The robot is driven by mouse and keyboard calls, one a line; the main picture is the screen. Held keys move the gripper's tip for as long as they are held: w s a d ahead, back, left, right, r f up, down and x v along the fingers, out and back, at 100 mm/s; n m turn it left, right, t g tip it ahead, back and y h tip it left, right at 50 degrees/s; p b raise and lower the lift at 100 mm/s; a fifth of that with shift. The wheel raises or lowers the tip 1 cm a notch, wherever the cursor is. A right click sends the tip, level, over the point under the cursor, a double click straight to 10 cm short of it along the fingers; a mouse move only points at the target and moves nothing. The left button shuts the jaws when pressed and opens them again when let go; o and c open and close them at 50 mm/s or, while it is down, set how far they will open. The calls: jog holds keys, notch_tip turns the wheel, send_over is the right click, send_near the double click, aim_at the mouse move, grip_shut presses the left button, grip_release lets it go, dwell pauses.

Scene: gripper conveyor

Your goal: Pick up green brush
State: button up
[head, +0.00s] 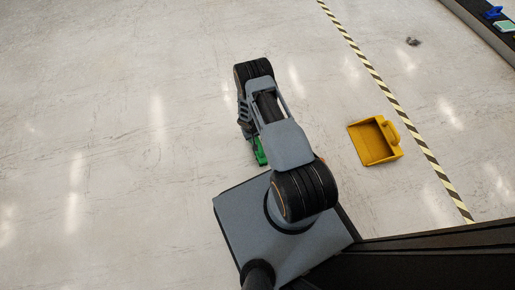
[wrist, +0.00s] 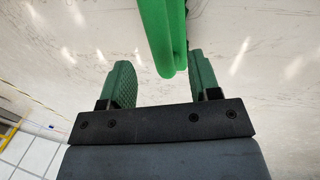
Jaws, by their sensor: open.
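The green brush (wrist: 163,30) shows in the wrist view as a bright green bar running down from the top edge. Its lower end lies between the two green-padded fingers of my gripper (wrist: 160,66), with a gap to the left finger and a smaller one to the right. The fingers stand apart and are not closed on it. In the head view a bit of the green brush (head: 260,151) shows beside my arm, just past my base. My arm hides the rest of it, and the gripper is mostly hidden there too.
A yellow dustpan (head: 367,146) lies on the floor to the right. A yellow-and-black striped line (head: 385,90) runs beyond it. A small dark clump (head: 413,42) lies past the line. A dark-edged surface (head: 480,22) with small items is at top right. The floor at left is clear.

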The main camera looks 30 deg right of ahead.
aim_at(257, 139)
jog(key=shift+w+d+f+b, duration=0.15)
jog(key=shift+f+b, duration=0.35)
jog(key=shift+f, duration=0.4)
jog(key=shift+s+d+f+b, duration=0.1)
jog(key=shift+d+f+b, duration=0.1)
jog(key=shift+f+b, duration=0.55)
jog(key=shift+w+d+f+b, duration=0.15)
jog(key=shift+f+b, duration=0.15)
jog(key=shift+f, duration=0.8)
jog(key=shift+s, duration=0.1)
grip_shut()
